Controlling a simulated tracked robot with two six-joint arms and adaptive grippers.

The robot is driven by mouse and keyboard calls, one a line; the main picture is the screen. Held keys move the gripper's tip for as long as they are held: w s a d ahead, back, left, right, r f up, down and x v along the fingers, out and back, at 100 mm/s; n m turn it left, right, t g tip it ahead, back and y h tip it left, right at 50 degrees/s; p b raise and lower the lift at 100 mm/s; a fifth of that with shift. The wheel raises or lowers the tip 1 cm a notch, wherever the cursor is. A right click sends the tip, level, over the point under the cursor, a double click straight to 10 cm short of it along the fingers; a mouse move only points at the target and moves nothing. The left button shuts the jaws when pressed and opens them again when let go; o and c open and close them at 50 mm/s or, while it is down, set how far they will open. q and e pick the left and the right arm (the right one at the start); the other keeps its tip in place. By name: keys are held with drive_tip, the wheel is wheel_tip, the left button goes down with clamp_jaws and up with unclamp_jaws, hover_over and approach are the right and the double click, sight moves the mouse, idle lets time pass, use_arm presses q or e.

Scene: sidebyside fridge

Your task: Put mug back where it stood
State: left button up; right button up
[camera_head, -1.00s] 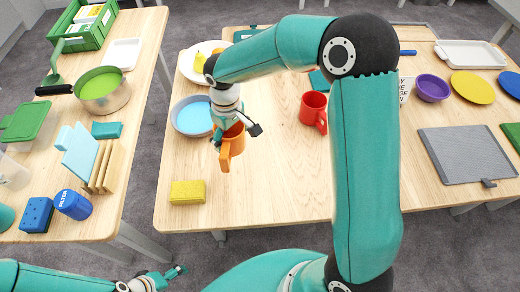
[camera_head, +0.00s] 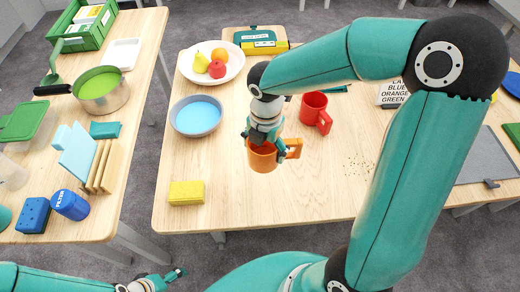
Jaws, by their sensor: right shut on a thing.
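An orange mug (camera_head: 262,160) is held by my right gripper (camera_head: 264,140), which comes down on it from above and is shut on its rim. The mug looks upright, its handle pointing right. I cannot tell whether its base touches the table. A red mug (camera_head: 315,110) stands on the table to the right and farther back, apart from the orange one. My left gripper (camera_head: 175,274) is low at the picture's left, away from both mugs. Its fingers are too small to judge.
On the middle table (camera_head: 215,220) are a bowl of blue liquid (camera_head: 197,116), a fruit plate (camera_head: 233,68) and a yellow sponge (camera_head: 187,193). Crumbs (camera_head: 361,165) lie right of the mugs. A left table holds a pot (camera_head: 102,92). The front middle is clear.

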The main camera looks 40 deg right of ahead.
idle(0.3)
drive_tip(key=shift+f+b, duration=2.9)
drive_tip(key=shift+f, duration=0.95)
drive_tip(key=shift+f+b, duration=0.55)
drive_tip(key=shift+f, duration=0.15)
drive_tip(key=o, duration=1.5)
drive_tip(key=shift+o, duration=0.2)
wheel_tip(320, 180, up, 12)
drive_tip(key=shift+s+r, duration=0.1)
